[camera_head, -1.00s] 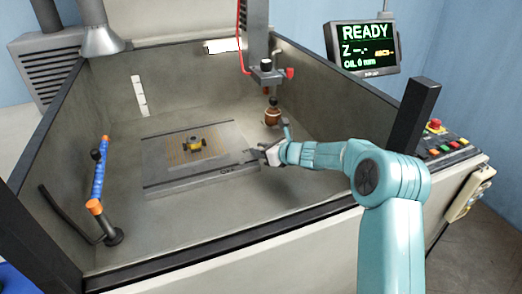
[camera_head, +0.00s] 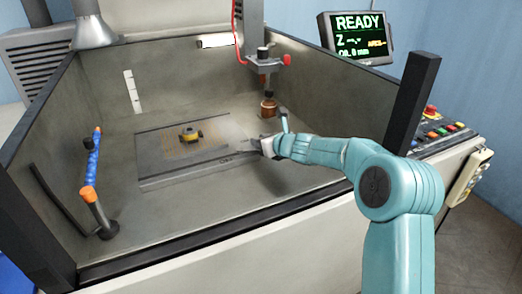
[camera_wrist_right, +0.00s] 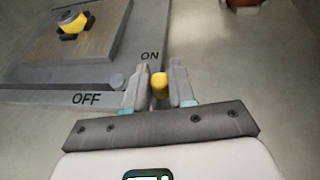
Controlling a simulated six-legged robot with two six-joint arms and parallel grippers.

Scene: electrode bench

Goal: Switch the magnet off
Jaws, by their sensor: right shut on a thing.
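The magnet is a flat grey chuck (camera_head: 160,178) in the tank, marked OFF and ON on its edge in the right wrist view (camera_wrist_right: 45,96). A grey pivot (camera_wrist_right: 118,82) sits between the two marks. My right gripper (camera_head: 254,147) is at the right end of the chuck. In the right wrist view its fingers (camera_wrist_right: 159,88) are shut on the yellow-tipped switch lever (camera_wrist_right: 159,80), past the chuck's edge on the ON side. The lever's shaft is largely hidden by a finger. My left gripper is not in view.
A yellow-and-black workpiece (camera_head: 189,134) sits on the chuck. A copper-coloured electrode (camera_head: 268,106) hangs behind my right gripper under the machine head (camera_head: 264,60). A blue hose nozzle (camera_head: 94,160) stands at left. Tank walls surround the area; its front floor is clear.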

